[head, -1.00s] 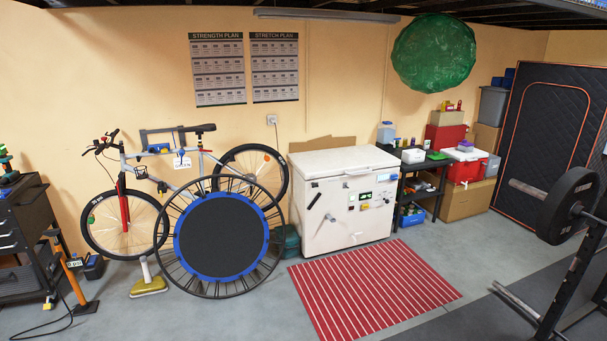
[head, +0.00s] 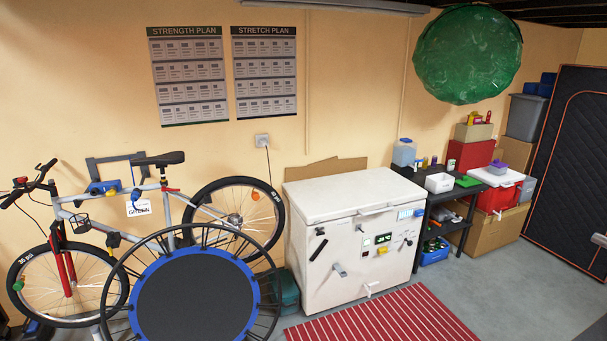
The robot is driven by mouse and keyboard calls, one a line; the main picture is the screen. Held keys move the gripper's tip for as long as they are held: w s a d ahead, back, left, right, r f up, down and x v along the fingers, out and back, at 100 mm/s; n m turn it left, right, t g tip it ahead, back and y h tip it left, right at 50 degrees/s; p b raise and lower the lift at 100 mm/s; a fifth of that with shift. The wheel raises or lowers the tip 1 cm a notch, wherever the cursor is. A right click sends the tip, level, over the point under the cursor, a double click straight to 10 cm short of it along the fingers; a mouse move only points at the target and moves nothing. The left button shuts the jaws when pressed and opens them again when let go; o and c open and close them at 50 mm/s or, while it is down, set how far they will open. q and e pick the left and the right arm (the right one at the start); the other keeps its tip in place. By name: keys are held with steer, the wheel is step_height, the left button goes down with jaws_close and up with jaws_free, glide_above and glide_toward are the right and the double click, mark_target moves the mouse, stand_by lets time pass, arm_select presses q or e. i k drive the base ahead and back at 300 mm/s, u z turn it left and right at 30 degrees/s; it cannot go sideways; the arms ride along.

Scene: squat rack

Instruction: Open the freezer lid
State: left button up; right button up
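The white chest freezer (head: 340,268) stands against the back wall, a little right of the middle in the head view. Its lid (head: 350,194) lies flat and shut on top. A light handle (head: 376,211) sits at the lid's front edge. The front carries a black handle, a small display and several labels or knobs.
A trampoline (head: 195,300) and a bicycle (head: 150,220) stand left of the freezer. A black shelf (head: 457,215) with boxes stands close on its right. A red striped mat (head: 385,318) lies on the floor in front. Grey floor is clear to the right.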

mark_target(368, 192)
steer(key=i, duration=1.8)
steer(key=z, duration=1.45)
steer(key=i, duration=1.7)
steer(key=u, duration=0.55)
